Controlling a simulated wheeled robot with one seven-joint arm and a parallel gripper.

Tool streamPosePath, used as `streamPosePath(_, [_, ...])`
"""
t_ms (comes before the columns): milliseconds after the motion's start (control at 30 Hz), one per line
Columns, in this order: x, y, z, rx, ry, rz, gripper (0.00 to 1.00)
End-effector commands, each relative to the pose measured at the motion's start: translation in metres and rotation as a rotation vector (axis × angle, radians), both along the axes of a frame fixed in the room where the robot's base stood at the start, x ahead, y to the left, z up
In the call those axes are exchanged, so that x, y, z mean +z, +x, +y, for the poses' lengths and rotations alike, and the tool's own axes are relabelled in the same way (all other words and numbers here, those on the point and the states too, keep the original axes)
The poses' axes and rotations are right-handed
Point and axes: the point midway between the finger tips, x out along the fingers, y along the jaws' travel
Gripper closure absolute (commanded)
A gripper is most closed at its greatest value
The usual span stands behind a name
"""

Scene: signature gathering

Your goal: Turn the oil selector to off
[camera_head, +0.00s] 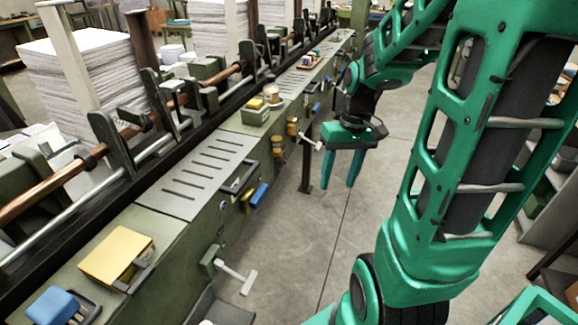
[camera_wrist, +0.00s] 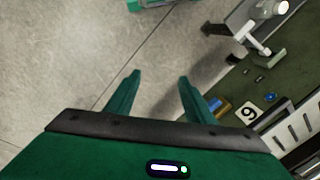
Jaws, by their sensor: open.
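My gripper (camera_head: 339,186) hangs over the bare floor, to the right of the long green machine, with its two green fingers apart and pointing down. In the wrist view, my gripper (camera_wrist: 160,76) is open, with only floor between its fingers. A pale T-shaped handle (camera_head: 310,142) sticks out of the machine's side to the left of my gripper. A second T-shaped handle (camera_head: 236,277) is nearer. The wrist view shows a pale handle (camera_wrist: 254,40) and a small blue-and-yellow part (camera_wrist: 219,108) on the green panel. I cannot tell which part is the oil selector.
The machine's top (camera_head: 200,175) carries slotted plates, a yellow block (camera_head: 117,256) and a blue block (camera_head: 51,306). Yellow and blue parts (camera_head: 253,196) jut from its side.

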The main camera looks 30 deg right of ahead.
Motion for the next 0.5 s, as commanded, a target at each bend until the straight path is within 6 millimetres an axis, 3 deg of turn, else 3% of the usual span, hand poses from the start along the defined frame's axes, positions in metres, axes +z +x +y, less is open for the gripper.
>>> streamPosePath(200, [-0.045, 0.060, -0.011, 0.095, 0.128, -0.050, 0.52])
streamPosePath(500, [-0.107, 0.131, -0.021, 0.180, 0.347, -0.204, 0.52])
